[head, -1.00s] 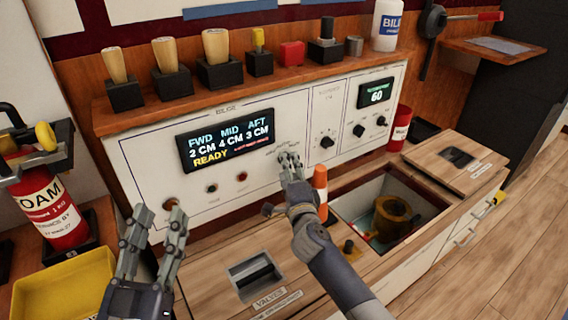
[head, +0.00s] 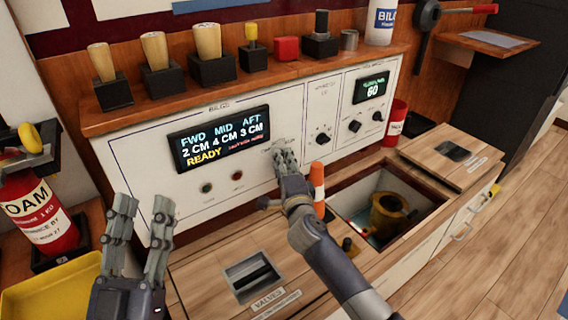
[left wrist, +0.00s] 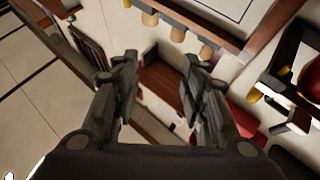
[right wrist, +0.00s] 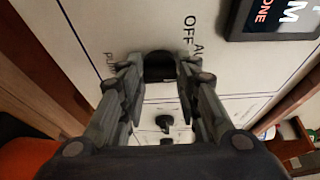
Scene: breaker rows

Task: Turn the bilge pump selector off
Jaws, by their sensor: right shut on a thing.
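The bilge pump selector is a round black knob (right wrist: 159,64) on the white panel, seen in the right wrist view between the fingertips of my right gripper (right wrist: 160,78). My right gripper is shut on it. "OFF" and other partly covered lettering stand around the knob. In the head view my right gripper (head: 284,158) reaches the panel right of the lit display (head: 219,138) and hides the knob. The knob's pointer direction cannot be made out. My left gripper (head: 141,208) is open and empty in front of the panel's left part; it also shows in the left wrist view (left wrist: 159,75).
An orange and white cylinder (head: 317,185) stands close beside my right gripper. An open hatch (head: 345,208) lies to its right. Several black knobs, including one at the middle (head: 323,137), sit further right on the panel. Wooden-handled items line the shelf (head: 235,88) above.

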